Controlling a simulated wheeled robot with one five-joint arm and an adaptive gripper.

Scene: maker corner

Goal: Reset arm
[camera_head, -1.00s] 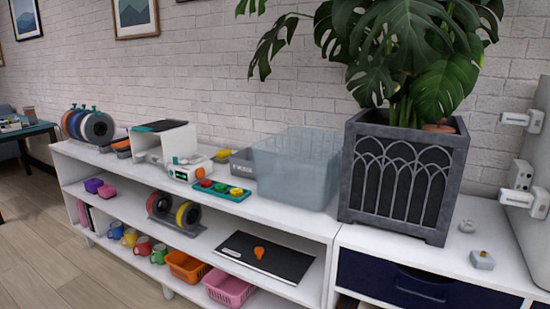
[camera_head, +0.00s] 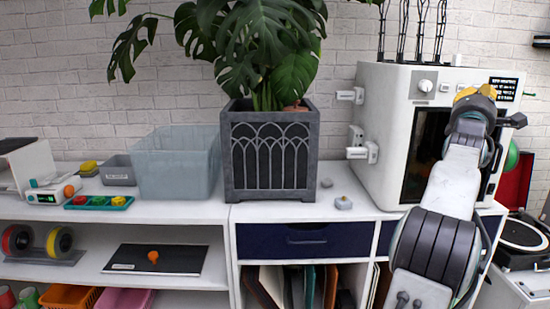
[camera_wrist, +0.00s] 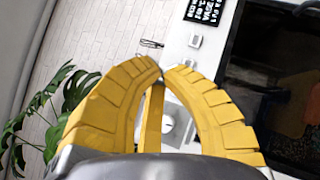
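My gripper (camera_head: 476,92) is raised at the right of the head view, in front of the white machine (camera_head: 388,100). Its yellow fingers fill the middle of the wrist view (camera_wrist: 161,72). The fingertips come together there, and no object shows between them. A narrow yellow strip shows behind the gap between the fingers. My arm hides part of the machine's dark window (camera_head: 425,150).
A potted plant in a grey planter (camera_head: 270,155) stands left of the machine. A translucent bin (camera_head: 178,165) and a teal tray (camera_head: 100,203) are further left on the white shelf top. A turntable (camera_head: 520,235) is at the far right.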

